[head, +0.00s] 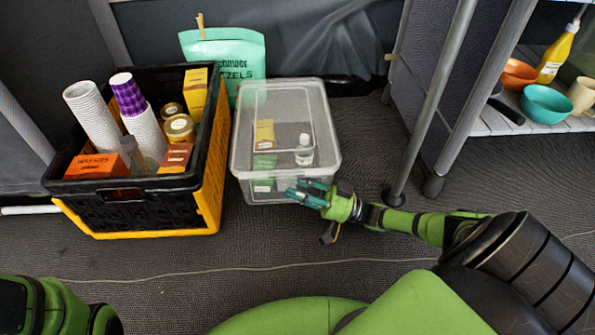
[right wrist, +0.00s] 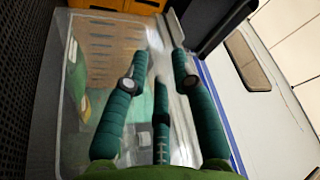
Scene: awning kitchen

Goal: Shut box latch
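The clear plastic box (head: 285,113) stands on the floor with a see-through lid on top. Small packets and a bottle show inside it. My right gripper (head: 305,192) is at the box's front right edge, its teal fingers reaching left along the front rim. In the right wrist view its fingers (right wrist: 155,68) are spread apart beside the clear wall (right wrist: 75,125) and pale rim, with nothing clearly held between them. The latch cannot be clearly made out, and I cannot tell whether a finger touches it. My left gripper is out of view; only green arm parts show at bottom left.
A black and yellow crate (head: 130,221) with cups and jars stands just left of the box. A green pretzel bag (head: 224,52) is behind it. A shelf with bowls (head: 546,103) is at right, its legs near my right arm. A thin cable crosses the floor.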

